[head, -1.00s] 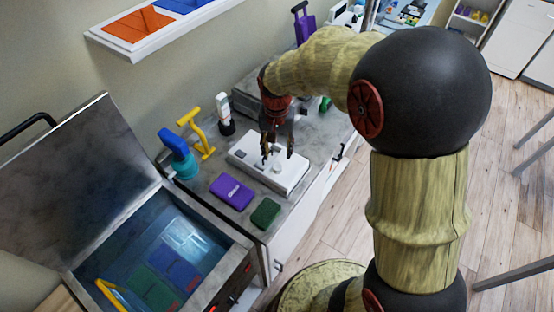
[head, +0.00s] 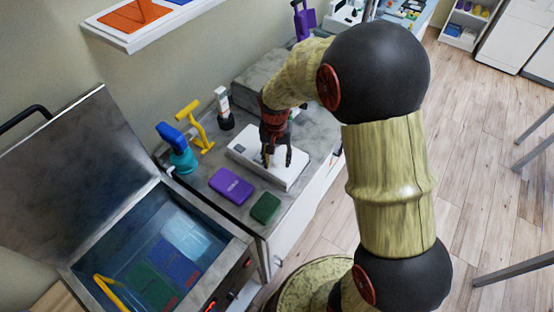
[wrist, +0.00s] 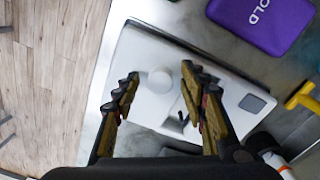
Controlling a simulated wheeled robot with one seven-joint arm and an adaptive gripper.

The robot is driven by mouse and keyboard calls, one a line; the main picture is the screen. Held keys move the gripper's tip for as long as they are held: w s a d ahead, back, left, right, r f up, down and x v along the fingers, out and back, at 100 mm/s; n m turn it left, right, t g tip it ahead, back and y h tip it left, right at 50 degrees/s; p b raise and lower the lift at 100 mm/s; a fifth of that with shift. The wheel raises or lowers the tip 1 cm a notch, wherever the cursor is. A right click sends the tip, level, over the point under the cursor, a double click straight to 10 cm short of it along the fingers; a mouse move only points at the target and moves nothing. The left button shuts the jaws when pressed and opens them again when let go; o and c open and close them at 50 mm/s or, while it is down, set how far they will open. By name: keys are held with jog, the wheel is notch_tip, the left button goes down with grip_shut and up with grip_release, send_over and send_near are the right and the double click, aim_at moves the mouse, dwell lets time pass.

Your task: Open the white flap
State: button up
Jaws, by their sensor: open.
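A flat white box (head: 247,151) lies on the grey worktop, and its white top looks like the flap, shut. My gripper (head: 278,160) points down over the box. In the wrist view my gripper (wrist: 158,74) is open, with the knob showing between its two fingertips. Whether the fingers touch the knob or top, I cannot tell. In the head view the fingers hide the knob.
A purple pack (head: 231,186) and a green pack (head: 265,208) lie in front of the box. An open steel tank (head: 160,250) is at front left.

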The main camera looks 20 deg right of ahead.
jog(key=shift+c, duration=0.7)
grip_shut()
